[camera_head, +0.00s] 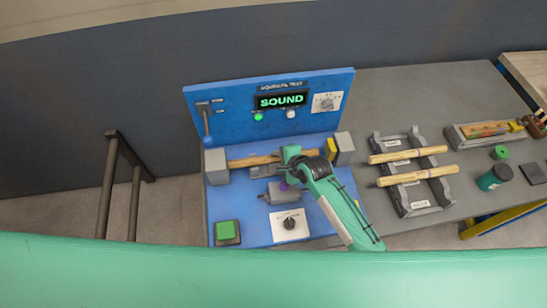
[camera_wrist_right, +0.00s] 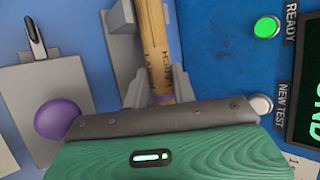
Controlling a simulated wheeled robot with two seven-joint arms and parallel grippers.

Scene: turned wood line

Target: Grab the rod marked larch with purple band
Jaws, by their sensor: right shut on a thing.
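A wooden rod (camera_head: 245,162) lies across the blue test stand, between two grey end blocks. My right gripper (camera_wrist_right: 158,92) is shut on this rod. In the head view my right gripper and arm hide part of the rod. My left gripper is not in view.
The stand's display (camera_head: 282,100) reads SOUND, with a green lamp (camera_head: 258,117) lit. A dark rack (camera_head: 420,204) to the right holds two pale rods (camera_head: 408,154). A green button (camera_head: 227,230) and a knob panel (camera_head: 303,230) sit at the stand's front.

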